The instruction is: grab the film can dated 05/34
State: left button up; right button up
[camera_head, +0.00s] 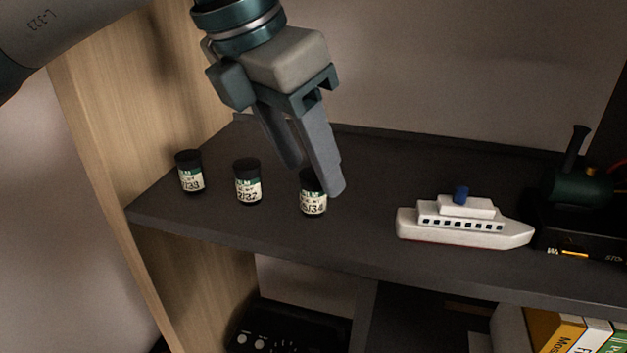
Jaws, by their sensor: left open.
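Three small black film cans with cream and green labels stand upright in a row on the dark shelf. The right can (312,203) has a label that ends in "/34"; its first digits are hard to read. The middle can (248,184) seems to end in "/32", and the left can (190,172) is only partly legible. My left gripper (314,178) is open and points down at the right can. One finger overlaps the can's upper right in the picture, the other is up and to the left. I cannot tell whether they touch it. My right gripper is not in view.
A white toy ship (465,222) stands right of the cans, and a dark green toy locomotive (580,192) is at the far right. The shelf (365,160) has a wooden side panel (140,90) at left. Books (570,335) and a black device (290,330) are below.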

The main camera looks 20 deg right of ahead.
aim_at(314, 192)
pick_arm(q)
jog(key=shift+p+x, duration=0.4)
jog(key=shift+x, duration=0.5)
jog(key=shift+d+f, duration=0.2)
jog(key=shift+f, duration=0.25)
jog(key=c, duration=1.1)
jog(key=shift+c, duration=0.2)
